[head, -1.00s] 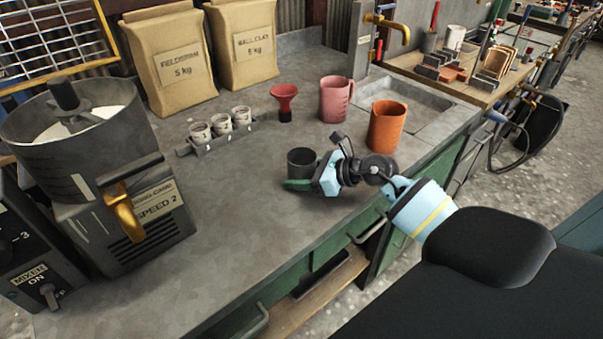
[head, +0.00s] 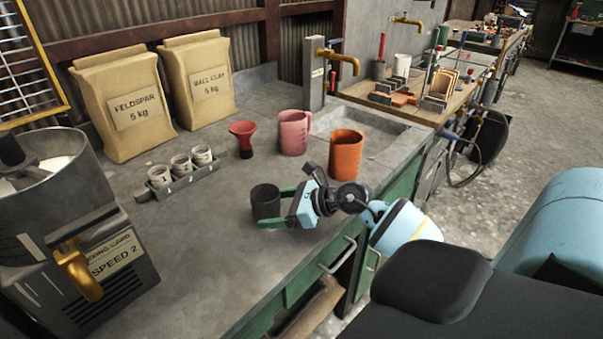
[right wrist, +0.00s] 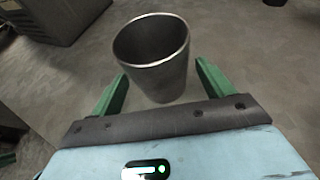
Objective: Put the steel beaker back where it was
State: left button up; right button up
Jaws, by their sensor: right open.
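The steel beaker (head: 265,203) is a dark grey cup standing upright on the grey worktop (head: 215,245), near its front edge. My right gripper (head: 277,207) is open at the beaker's right side, its green fingers reaching along either side of it. In the right wrist view the beaker (right wrist: 152,60) stands between and partly beyond the open fingers (right wrist: 160,85), with gaps showing on both sides. It looks empty inside. My left gripper is not in view.
An orange jug (head: 346,154), a pink jug (head: 294,133) and a red funnel (head: 243,138) stand behind the beaker. A rack of small cups (head: 183,180) is to the left, near the mixer (head: 85,250). Two sacks (head: 125,105) stand at the back. Worktop left of the beaker is clear.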

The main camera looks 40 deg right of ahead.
jog(key=v, duration=0.9)
jog(key=shift+s+r+b, duration=0.1)
jog(key=shift+r+b, duration=0.05)
jog(key=shift+b, duration=0.15)
